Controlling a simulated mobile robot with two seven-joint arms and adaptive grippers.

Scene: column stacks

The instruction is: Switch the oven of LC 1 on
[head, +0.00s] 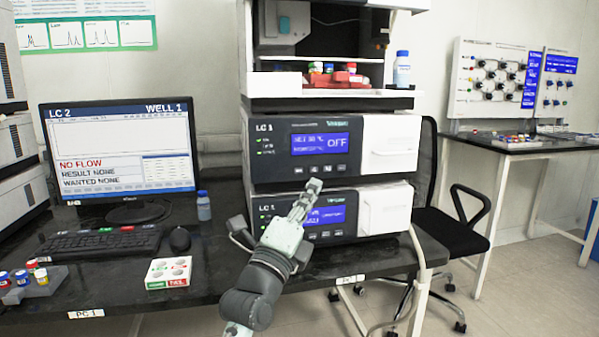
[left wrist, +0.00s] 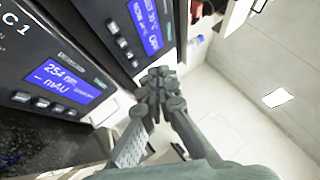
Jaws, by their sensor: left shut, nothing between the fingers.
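The LC 1 oven (head: 270,160) is the dark-fronted upper module of the stack, with a blue display (head: 320,143) reading OFF and a row of small buttons (head: 313,170) under it. Its display also shows tilted in the left wrist view (left wrist: 146,25). My left gripper (head: 312,187) is shut and empty, its fingertips pointing up just below the button row in the head view. I cannot tell whether the tips touch the front. In the left wrist view the closed fingertips (left wrist: 158,78) show beside the oven's front. My right gripper is not in view.
A second LC 1 module (head: 268,212) with its own display sits below the oven, partly behind my gripper. A chair (head: 465,215) stands right.

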